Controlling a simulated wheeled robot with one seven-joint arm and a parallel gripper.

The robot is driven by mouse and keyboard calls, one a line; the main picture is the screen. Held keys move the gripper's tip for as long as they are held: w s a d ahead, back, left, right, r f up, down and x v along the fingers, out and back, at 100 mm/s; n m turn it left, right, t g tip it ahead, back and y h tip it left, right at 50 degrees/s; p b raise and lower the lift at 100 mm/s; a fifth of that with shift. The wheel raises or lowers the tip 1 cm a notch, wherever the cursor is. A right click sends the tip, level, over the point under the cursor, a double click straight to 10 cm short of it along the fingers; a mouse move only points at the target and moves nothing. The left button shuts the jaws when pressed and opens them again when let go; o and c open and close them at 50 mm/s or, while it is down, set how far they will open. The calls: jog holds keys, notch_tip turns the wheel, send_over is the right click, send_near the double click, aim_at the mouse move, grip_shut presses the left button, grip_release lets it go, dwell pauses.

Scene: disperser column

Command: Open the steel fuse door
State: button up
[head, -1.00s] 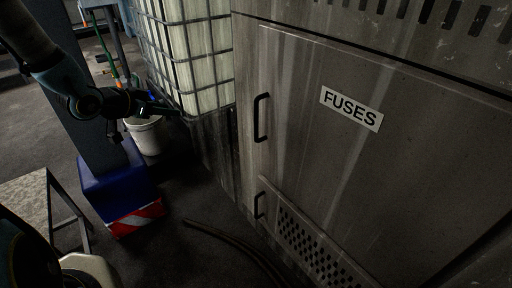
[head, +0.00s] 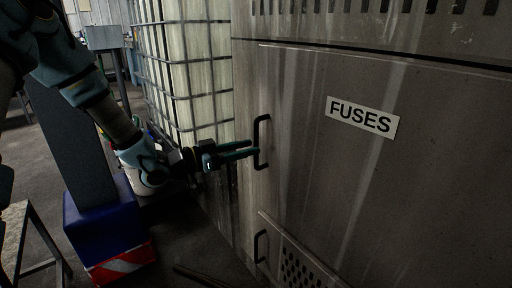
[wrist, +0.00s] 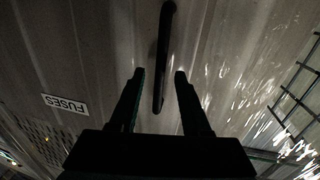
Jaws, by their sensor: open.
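The steel fuse door (head: 330,180) is a grey, streaked panel with a white FUSES label (head: 362,116), and it looks shut. Its black upright bar handle (head: 257,128) is near the door's left edge. My gripper (head: 254,148) is open and comes from the left, with its fingertips at the handle's lower half. In the wrist view the handle (wrist: 163,60) runs between the two fingers (wrist: 158,75), with space on both sides. I cannot tell how deep the fingers reach around it. The label (wrist: 65,103) appears upside down there.
A second black handle (head: 259,246) and a perforated panel (head: 298,262) are lower on the cabinet. A white caged tank (head: 186,70) stands left of the cabinet. A blue block with a red-white striped base (head: 108,232) stands on the floor at left.

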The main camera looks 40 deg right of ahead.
aim_at(256, 165)
jog(key=shift+x, duration=1.65)
grip_shut()
